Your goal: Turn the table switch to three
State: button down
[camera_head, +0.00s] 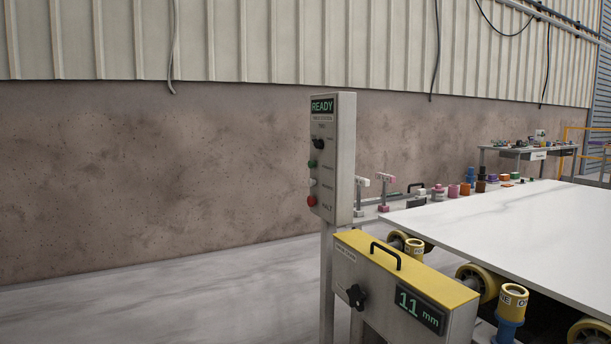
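A grey upright control box (344,160) stands on a post left of the white slab, with a green "READY" display (322,106) at its top. Below the display is a black rotary knob (319,144), the only switch-like knob on this box. Its pointer direction and position markings are too small to read. Beneath it are a green button (312,163), a pale control (312,182) and a red button (311,201). Small labels beside them cannot be read with certainty. My gripper is not in view.
A yellow-topped box (405,265) stands in front, with a handle, a black star knob (356,297) and an "11 mm" display (420,310). The white slab (520,230) rests over yellow rollers (480,283) at right. Floor at left (150,300) is clear.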

aim_at(319, 144)
jog(key=i+j+z, duration=0.1)
jog(key=i, duration=0.35)
jog(key=i+j+u, duration=0.15)
jog(key=i, duration=0.65)
jog(key=i+j+u, duration=0.15)
jog(key=i, duration=0.6)
